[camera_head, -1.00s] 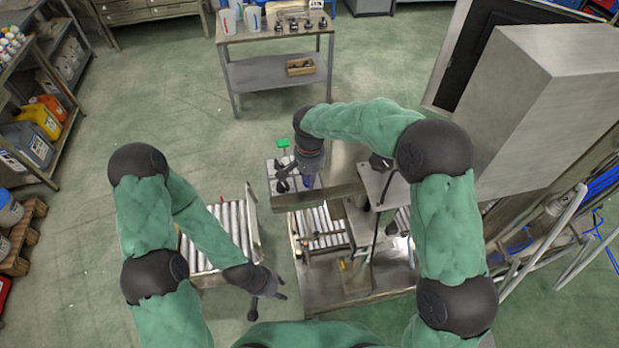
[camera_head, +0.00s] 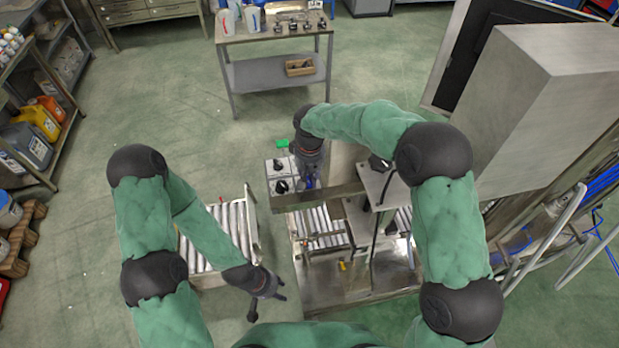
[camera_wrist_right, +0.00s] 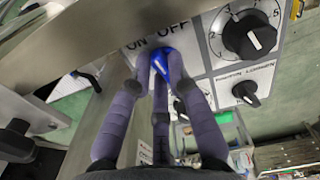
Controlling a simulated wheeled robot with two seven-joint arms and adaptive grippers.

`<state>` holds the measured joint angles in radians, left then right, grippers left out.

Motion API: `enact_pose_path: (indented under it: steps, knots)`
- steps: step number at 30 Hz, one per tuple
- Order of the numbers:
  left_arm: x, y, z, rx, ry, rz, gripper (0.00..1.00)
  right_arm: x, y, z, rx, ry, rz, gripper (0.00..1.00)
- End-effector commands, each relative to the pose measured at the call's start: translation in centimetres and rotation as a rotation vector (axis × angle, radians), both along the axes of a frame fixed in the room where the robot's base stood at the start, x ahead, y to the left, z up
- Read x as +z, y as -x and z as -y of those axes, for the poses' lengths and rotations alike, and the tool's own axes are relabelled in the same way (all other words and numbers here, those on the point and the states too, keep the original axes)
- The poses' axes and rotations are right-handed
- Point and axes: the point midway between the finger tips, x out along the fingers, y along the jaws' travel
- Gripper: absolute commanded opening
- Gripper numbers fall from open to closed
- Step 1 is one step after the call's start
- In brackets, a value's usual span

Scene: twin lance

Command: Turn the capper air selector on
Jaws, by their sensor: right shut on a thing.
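The capper air selector is a blue knob (camera_wrist_right: 160,62) under the ON and OFF labels, seen in the right wrist view. My right gripper (camera_wrist_right: 161,75) is shut on it, its dark fingers around the blue part, and they hide much of it. In the head view this gripper (camera_head: 308,181) is at the right side of the grey control box (camera_head: 277,171). I cannot tell which way the selector points. My left gripper (camera_head: 268,303) is open and empty, low over the floor beside the roller conveyor.
A large numbered black dial (camera_wrist_right: 250,35) and a small black knob (camera_wrist_right: 246,93) sit right of the selector on the panel. A metal beam (camera_head: 318,198) runs just in front. The roller conveyor (camera_head: 252,215) stands at left.

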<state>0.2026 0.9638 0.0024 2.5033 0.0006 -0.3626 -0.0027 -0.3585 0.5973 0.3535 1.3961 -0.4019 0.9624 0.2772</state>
Motion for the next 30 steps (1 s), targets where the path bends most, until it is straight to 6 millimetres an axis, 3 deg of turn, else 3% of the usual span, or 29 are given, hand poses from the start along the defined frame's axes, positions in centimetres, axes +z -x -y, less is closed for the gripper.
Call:
enact_pose_path:
  steps: [15,30]
  knots:
    - [0.3,0.0,0.0,0.0,0.0,0.0,0.4,0.1,-0.3,0.05,0.334,-0.001,0.003,0.0]
    - [0.34,0.0,0.0,0.0,0.0,0.0,0.4,0.12,-0.36,0.04,0.396,-0.001,0.004,0.0]
